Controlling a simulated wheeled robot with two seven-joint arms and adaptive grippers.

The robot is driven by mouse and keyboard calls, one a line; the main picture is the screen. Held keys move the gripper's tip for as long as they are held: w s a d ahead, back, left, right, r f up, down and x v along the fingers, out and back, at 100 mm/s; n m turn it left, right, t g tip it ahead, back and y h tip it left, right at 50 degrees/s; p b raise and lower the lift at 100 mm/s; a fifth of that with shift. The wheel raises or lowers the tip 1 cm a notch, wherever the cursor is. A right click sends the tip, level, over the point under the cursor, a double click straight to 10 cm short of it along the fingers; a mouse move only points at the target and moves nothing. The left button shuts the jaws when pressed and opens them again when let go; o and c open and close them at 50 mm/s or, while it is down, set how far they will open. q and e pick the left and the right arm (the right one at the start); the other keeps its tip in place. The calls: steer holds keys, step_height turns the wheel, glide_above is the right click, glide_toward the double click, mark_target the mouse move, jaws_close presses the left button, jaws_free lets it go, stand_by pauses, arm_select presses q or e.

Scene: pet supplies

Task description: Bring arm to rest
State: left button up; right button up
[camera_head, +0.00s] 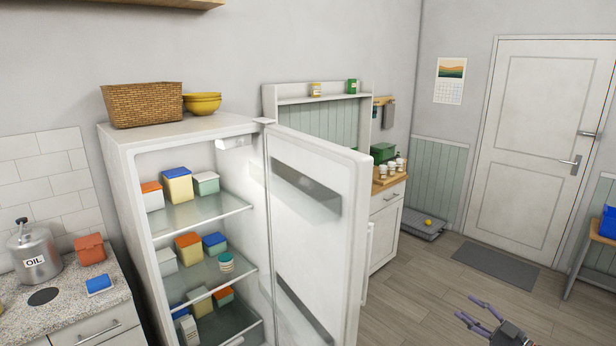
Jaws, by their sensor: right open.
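My right gripper (473,310) shows at the bottom right of the head view. Its two fingers are spread apart, and nothing is between them. It hangs over the wooden floor, to the right of the open fridge door (318,215) and apart from it. Most of my right arm is cut off by the lower edge. My left gripper is not in view.
The open fridge (207,130) holds several boxes and tubs on its shelves. The floor (425,290) is clear around my gripper. A white door (530,150) and a bench (585,240) stand at the right.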

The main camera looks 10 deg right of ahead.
steer(key=w+a+f+m+h, duration=0.45)
steer(key=w+a+f, duration=0.35)
steer(key=a+f, duration=0.4)
steer(key=s+a+f+m+g, duration=0.1)
steer(key=a+f+m+g, duration=0.25)
steer(key=a+f, duration=0.85)
steer(key=s+a+f+n+g+y, duration=0.1)
steer(key=s+a+f+g, duration=0.5)
steer(key=s+a, duration=0.4)
steer(key=s+a+f+n+g, duration=0.1)
steer(key=s+a+f+g, duration=0.3)
steer(key=s+a+f, duration=0.5)
steer(key=s+a+g+b, duration=0.1)
steer(key=s+a+g, duration=0.2)
steer(key=s, duration=0.8)
steer(key=shift+a+r, duration=0.15)
steer(key=shift+a, duration=0.45)
steer(key=shift+g+y, duration=0.25)
steer(key=c, duration=0.3)
steer(key=shift+w+d, duration=0.15)
steer(key=shift+c, duration=0.2)
